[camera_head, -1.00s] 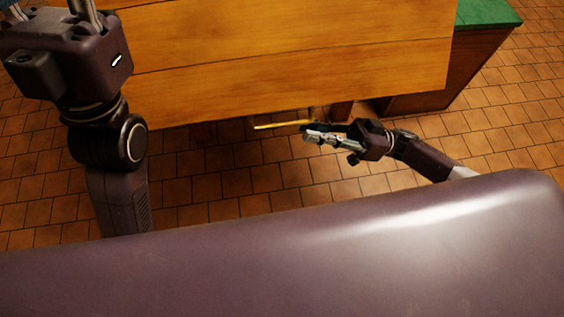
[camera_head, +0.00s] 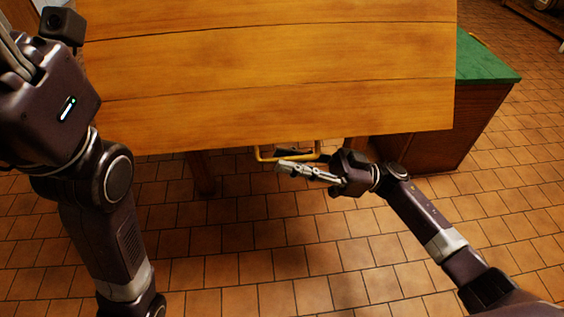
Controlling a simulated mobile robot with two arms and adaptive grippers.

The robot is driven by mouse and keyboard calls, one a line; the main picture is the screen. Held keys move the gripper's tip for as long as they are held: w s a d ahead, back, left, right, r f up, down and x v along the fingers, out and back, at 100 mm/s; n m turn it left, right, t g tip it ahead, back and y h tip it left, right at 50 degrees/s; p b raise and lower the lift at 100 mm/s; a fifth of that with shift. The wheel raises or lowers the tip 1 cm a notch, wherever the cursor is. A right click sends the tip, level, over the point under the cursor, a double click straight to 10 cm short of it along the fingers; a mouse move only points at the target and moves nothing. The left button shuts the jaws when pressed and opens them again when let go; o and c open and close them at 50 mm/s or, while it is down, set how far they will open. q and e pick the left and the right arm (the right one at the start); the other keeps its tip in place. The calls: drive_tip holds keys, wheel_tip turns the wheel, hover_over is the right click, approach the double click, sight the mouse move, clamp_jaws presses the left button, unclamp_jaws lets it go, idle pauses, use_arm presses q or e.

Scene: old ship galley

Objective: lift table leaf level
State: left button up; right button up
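The table leaf (camera_head: 270,60) is a broad orange-brown plank board across the top of the head view. From this angle I cannot tell whether it is exactly level. A yellow loop-shaped handle (camera_head: 258,154) shows just below its front edge. My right gripper (camera_head: 285,163) is at this handle, its pale finger along the loop's near side. The far finger is partly hidden, so I cannot tell whether it grips the bar. My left gripper (camera_head: 14,48) is at the upper left, beside the board's left edge, with its fingertips cut off by the frame.
A wooden cabinet (camera_head: 430,150) with a green top (camera_head: 485,60) stands at the right, close to the board's right edge. A dark wooden leg (camera_head: 203,175) shows under the board. The tiled floor (camera_head: 230,270) in front is clear.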

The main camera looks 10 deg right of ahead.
drive_tip(key=shift+x, duration=0.8)
clamp_jaws()
drive_tip(key=shift+s, duration=0.1)
